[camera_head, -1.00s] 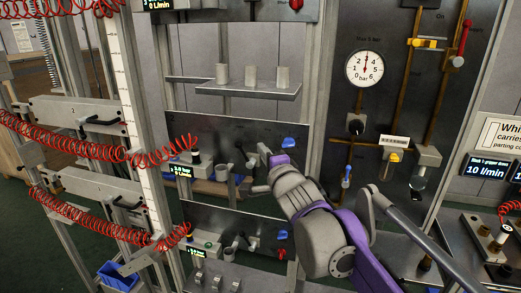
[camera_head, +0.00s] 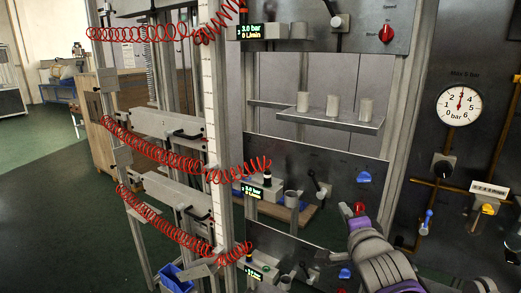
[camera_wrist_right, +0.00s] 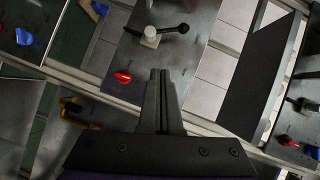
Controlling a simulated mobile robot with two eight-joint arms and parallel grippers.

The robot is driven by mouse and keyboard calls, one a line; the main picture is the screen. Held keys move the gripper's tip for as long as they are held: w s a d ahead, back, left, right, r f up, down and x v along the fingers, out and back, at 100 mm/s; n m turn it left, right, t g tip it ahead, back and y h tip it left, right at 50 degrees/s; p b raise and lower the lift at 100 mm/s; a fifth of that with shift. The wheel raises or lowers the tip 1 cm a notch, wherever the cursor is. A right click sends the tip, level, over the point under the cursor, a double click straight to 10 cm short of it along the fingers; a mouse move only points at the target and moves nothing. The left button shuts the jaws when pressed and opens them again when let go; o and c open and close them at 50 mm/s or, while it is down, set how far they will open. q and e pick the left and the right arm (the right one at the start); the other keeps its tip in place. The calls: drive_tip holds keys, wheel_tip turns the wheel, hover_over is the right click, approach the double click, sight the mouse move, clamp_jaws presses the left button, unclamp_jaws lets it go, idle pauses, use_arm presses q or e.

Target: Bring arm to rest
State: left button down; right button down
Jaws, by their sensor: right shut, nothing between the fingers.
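My right gripper (camera_head: 352,214) shows at the lower middle right of the head view, in front of the dark panels of the frame. In the right wrist view its two fingers (camera_wrist_right: 160,76) lie side by side, shut with nothing between them. A red knob (camera_head: 360,208) is close by the fingertips in the head view; I cannot tell whether they touch. In the right wrist view a red knob (camera_wrist_right: 123,77) lies left of the fingers, apart from them in the picture. My left gripper is not in view.
A shelf (camera_head: 270,104) with three grey cups stands above the gripper. A blue knob (camera_head: 364,177), a pressure gauge (camera_head: 460,106) and pipework are on the panels. Red coiled hoses (camera_head: 150,150) hang at the left. Green floor (camera_head: 45,170) is open at far left.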

drive_tip(key=s+a+f+n+g, duration=0.2)
drive_tip(key=s+f+n+g, duration=0.3)
drive_tip(key=s+f, duration=0.8)
drive_tip(key=s+a+f+n+g+y+p, duration=0.1)
drive_tip(key=s+a+f+n+g, duration=0.2)
drive_tip(key=s+f+n, duration=0.8)
wheel_tip(320, 180, down, 6)
drive_tip(key=s+g, duration=0.2)
drive_tip(key=shift+s+g, duration=0.3)
drive_tip(key=shift+g, duration=0.1)
drive_tip(key=shift+d, duration=0.1)
idle(2.7)
